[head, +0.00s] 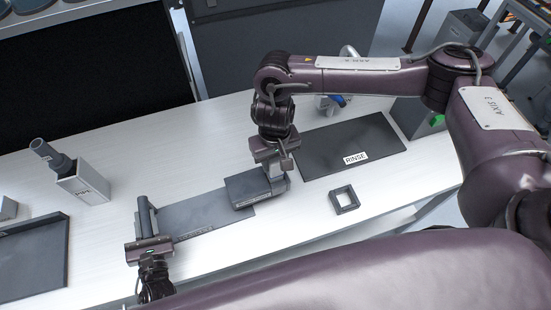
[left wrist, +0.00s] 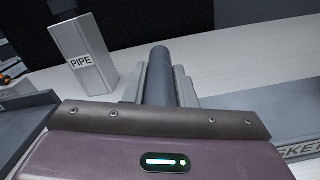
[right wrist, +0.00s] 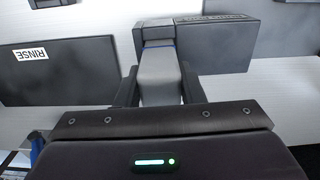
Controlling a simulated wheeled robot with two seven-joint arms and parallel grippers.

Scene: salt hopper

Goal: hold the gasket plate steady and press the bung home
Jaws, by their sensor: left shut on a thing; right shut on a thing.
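The gasket plate (head: 208,213) is a flat grey slab on the white table; part of its label shows in the left wrist view (left wrist: 290,135). My left gripper (head: 147,236) is shut on a dark round post (left wrist: 158,75) at the plate's left end; I cannot tell whether the post is fixed to it. A dark labelled block (head: 248,188) stands at the plate's right end. My right gripper (head: 275,170) is shut on a grey blocky piece (right wrist: 158,75), probably the bung, with a thin blue line at its far end. That end meets the dark block; the depth of fit is hidden.
A box marked PIPE (head: 84,185) holds a leaning dark pipe at the left. A black mat marked RINSE (head: 345,142) lies right of my right gripper. A small square frame (head: 344,200) lies in front of it. A dark tray (head: 35,258) is at the left edge.

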